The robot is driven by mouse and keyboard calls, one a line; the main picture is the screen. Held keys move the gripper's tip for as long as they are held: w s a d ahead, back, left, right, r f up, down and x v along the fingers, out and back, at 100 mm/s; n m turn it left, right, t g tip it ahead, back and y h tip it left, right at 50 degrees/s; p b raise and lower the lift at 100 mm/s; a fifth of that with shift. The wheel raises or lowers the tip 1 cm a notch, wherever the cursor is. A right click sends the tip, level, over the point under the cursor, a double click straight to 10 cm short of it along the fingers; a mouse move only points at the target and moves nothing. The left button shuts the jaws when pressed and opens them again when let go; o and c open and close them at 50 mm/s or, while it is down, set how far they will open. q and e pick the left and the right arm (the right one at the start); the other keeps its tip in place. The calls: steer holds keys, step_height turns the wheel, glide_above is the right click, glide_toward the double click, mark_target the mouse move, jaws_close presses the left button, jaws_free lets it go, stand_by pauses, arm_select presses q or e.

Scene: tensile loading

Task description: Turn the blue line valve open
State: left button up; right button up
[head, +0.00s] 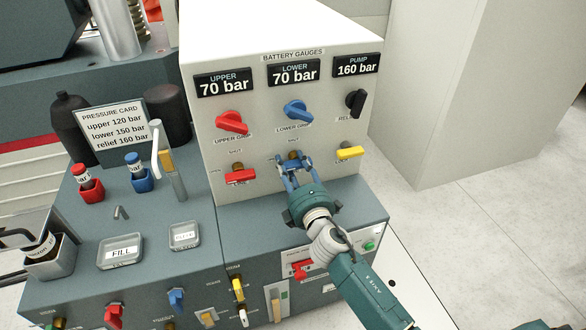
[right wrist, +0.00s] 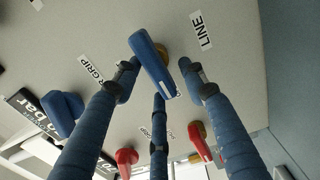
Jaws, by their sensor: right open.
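The blue line valve has a brass stem (head: 293,156) in the head view, on the white panel below the blue lower-grip knob. Its blue handle (right wrist: 150,62) is clear in the right wrist view, slanting beside the LINE label. In the head view my gripper's fingers hide most of the handle. My right gripper (head: 294,172) is open at the valve. In the right wrist view its fingers (right wrist: 162,82) stand on both sides of the handle, with a third finger below it. I cannot tell whether any finger touches it. My left gripper is not in view.
A red line valve (head: 240,176) is left of the blue one and a yellow valve (head: 349,153) right. Above are red (head: 231,122), blue (head: 297,109) and black (head: 356,102) knobs. Gauges read 70, 70 and 160 bar. Trays and bottles occupy the bench at left.

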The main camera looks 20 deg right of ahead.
steer(key=s, duration=1.2)
steer(key=shift+d, duration=0.2)
